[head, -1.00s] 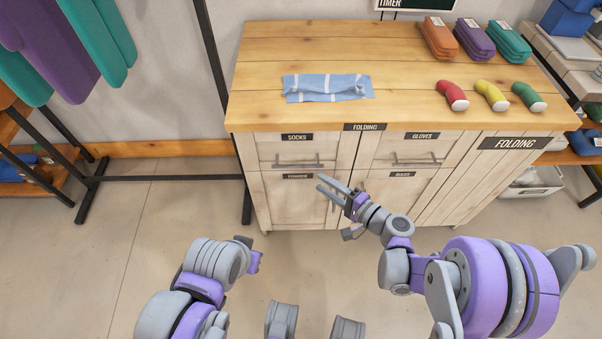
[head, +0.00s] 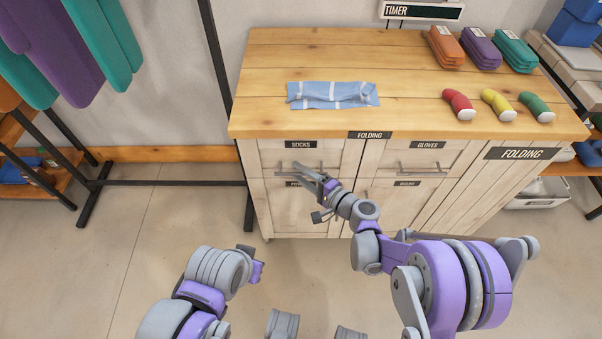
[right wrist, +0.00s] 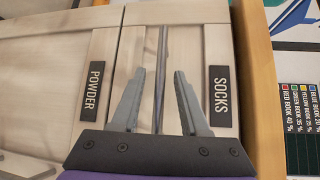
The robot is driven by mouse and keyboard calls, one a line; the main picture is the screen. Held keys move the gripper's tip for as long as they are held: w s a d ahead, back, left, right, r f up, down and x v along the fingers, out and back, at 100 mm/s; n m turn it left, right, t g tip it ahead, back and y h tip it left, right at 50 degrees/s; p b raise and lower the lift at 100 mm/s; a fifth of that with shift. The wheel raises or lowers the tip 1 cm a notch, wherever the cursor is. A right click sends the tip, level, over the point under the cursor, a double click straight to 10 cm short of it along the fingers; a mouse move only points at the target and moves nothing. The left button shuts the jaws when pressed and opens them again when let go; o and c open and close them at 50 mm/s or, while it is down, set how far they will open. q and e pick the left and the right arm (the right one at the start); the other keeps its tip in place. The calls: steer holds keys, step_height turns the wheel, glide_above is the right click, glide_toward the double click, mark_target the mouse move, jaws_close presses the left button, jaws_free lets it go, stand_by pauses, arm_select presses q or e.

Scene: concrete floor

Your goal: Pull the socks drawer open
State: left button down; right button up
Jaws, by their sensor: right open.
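The socks drawer (head: 275,158) is the upper left drawer of the wooden cabinet, with a dark SOCKS label (head: 301,145). Its front looks flush with the cabinet. Its bar handle (right wrist: 161,60) runs upright in the right wrist view, between the two fingers. My right gripper (head: 297,172) is open at the drawer front, with its fingers on either side of the bar (right wrist: 160,73). I see no clear contact with the bar. In the head view the fingers partly cover the handle. My left arm's end (head: 254,264) is low over the floor, and its fingers cannot be made out.
A POWDER drawer (right wrist: 92,85) lies directly below, and a GLOVES drawer (head: 428,158) to the right. On the wooden top (head: 410,70) are a striped blue cloth (head: 333,95), several coloured rolled items and folded stacks. A clothes rack (head: 217,60) stands left.

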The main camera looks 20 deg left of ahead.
jaws_close()
stand_by(1.3)
